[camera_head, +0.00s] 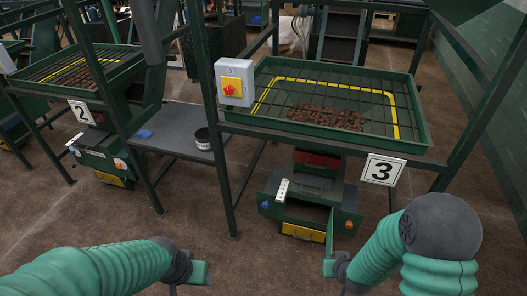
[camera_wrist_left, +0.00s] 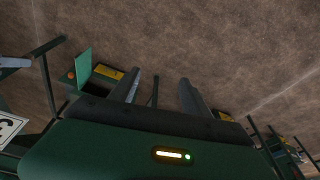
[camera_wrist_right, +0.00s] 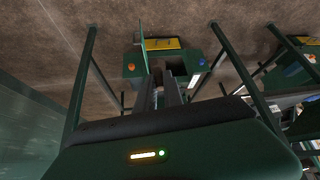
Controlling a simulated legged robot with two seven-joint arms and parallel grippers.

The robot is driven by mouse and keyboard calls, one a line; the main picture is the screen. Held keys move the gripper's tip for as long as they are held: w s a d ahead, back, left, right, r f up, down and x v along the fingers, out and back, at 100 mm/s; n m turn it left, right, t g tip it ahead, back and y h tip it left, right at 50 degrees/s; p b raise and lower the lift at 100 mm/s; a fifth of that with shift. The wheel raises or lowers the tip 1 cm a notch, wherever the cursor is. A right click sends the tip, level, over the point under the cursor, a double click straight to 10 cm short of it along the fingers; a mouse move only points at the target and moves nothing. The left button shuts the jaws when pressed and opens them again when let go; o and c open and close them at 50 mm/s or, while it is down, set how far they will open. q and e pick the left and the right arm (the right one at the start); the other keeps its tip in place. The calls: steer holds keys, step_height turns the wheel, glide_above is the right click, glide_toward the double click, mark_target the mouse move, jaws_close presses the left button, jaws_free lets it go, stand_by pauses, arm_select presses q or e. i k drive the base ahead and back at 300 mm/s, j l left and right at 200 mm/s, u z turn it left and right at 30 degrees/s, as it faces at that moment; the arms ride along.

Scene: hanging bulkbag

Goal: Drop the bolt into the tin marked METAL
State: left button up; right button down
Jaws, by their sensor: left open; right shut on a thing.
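A dark round tin (camera_head: 203,138) with a pale label stands on the grey side table between stations 2 and 3; its lettering is too small to read. I cannot make out the bolt clearly in any view. My right gripper (camera_head: 331,266) is in front of the station 3 cabinet, beside its open green door (camera_head: 329,228). In the right wrist view its fingers (camera_wrist_right: 164,88) are close together on something small and dark that I cannot identify. My left gripper (camera_head: 200,272) is low at the front left; its fingers (camera_wrist_left: 155,95) are apart and empty.
A blue item (camera_head: 145,134) lies on the side table (camera_head: 170,117). Green frame posts (camera_head: 213,120) stand around it. The station 3 tray (camera_head: 420,128) holds brown lumps under a grid. A red-knobbed switch box (camera_head: 233,83) hangs at its corner. The brown floor between my arms is clear.

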mark_target(209, 147)
steer(key=i+j, duration=0.2)
steer(key=j, duration=0.2)
steer(key=i+j, duration=0.2)
steer(key=j, duration=0.15)
steer(key=i+j, duration=0.2)
steer(key=j, duration=0.2)
steer(key=i+j, duration=0.2)
steer(key=j, duration=0.2)
steer(key=i+j, duration=0.2)
steer(key=j, duration=0.15)
steer(key=i+j, duration=0.2)
steer(key=j, duration=0.2)
steer(key=i+j, duration=0.2)
steer(key=j, duration=0.2)
